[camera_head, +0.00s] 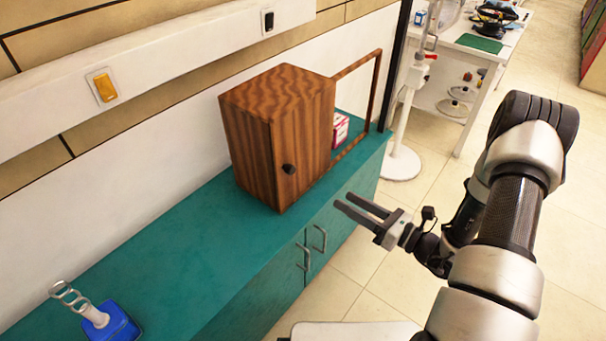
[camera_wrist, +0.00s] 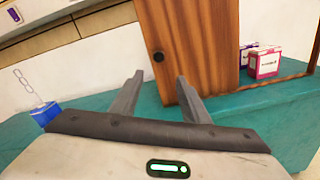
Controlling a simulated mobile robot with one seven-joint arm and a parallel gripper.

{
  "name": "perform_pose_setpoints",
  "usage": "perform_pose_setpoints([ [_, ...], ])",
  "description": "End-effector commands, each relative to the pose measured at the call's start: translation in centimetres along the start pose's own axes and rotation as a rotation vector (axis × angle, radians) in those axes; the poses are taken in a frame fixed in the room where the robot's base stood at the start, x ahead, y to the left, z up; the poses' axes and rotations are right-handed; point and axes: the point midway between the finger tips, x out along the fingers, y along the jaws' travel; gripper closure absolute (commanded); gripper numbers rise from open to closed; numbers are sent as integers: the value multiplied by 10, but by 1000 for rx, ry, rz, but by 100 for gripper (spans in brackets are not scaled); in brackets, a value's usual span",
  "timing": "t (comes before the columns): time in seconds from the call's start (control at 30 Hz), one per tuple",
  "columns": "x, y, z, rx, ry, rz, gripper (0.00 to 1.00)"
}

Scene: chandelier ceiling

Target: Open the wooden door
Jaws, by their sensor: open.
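A brown wooden cabinet (camera_head: 240,125) stands on the teal counter. Its wooden door (camera_head: 308,135) faces my arm and looks flush with the cabinet. A round dark knob (camera_head: 288,169) sits near the door's left edge. In the wrist view, the door (camera_wrist: 205,40) fills the upper middle, with the knob (camera_wrist: 158,57) ahead between the fingertips. My gripper (camera_head: 344,201) is open and empty, in front of the cabinet and to the right of the knob in the head view. Its two fingers (camera_wrist: 160,76) point toward the door without touching the knob.
A thin wooden frame (camera_head: 376,90) extends right of the door, with small boxes (camera_head: 340,129) by it. A blue-based stand (camera_head: 112,324) is at the near left of the counter (camera_head: 190,255). Handled cabinet doors (camera_head: 312,258) lie below. A white pole stand (camera_head: 400,163) is beyond.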

Motion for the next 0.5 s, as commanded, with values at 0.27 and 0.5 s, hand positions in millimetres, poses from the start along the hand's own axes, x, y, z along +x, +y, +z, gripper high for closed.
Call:
perform_pose_setpoints([
  [0.27,47,2,-1,-3,3,8,58],
  [0.5,100,3,-1,-3,3,9,58],
])
